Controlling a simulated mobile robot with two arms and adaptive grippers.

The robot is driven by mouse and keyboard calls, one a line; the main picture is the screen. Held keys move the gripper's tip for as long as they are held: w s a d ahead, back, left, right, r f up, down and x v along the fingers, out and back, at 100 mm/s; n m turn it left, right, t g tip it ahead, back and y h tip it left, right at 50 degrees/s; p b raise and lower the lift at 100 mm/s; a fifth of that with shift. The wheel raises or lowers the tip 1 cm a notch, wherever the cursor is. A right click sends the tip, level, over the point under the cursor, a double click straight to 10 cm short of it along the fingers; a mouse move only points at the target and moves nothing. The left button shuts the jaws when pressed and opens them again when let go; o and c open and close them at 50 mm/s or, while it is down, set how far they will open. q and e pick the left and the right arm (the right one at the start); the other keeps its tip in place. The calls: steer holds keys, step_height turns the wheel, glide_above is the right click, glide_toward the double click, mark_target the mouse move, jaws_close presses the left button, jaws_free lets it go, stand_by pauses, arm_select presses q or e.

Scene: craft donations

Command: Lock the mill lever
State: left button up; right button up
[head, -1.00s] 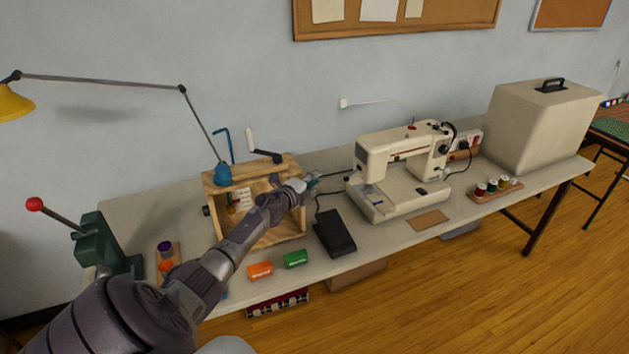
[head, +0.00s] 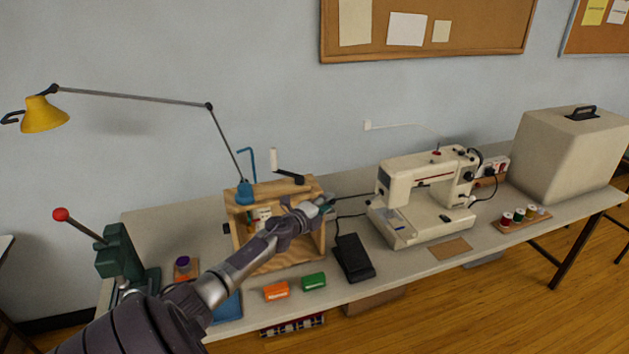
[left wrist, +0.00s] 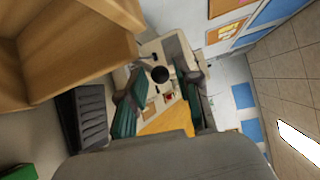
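A wooden box frame (head: 280,264) stands on the table. A black crank arm (head: 289,176) with an upright white handle (head: 274,159) is on its top, beside a blue cone (head: 245,194) and a blue hooked rod. I cannot tell for certain which part is the mill lever. A green press (head: 117,252) with a red-knobbed lever (head: 80,226) stands at the left table end, its lever tilted up. My left gripper (head: 324,204) is in front of the frame's upper right side, below the crank. In the left wrist view its green-padded fingers (left wrist: 163,104) are apart and empty. My right gripper is out of view.
A black pedal (head: 353,258) lies right of the frame, with the sewing machine (head: 425,196) beyond it. An orange box (head: 277,291) and a green box (head: 314,281) lie near the front edge. A yellow lamp (head: 43,115) hangs at upper left.

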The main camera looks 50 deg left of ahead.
arm_select(q)
steer(key=d+v, duration=0.1)
steer(key=v, duration=0.8)
steer(key=shift+w, duration=0.15)
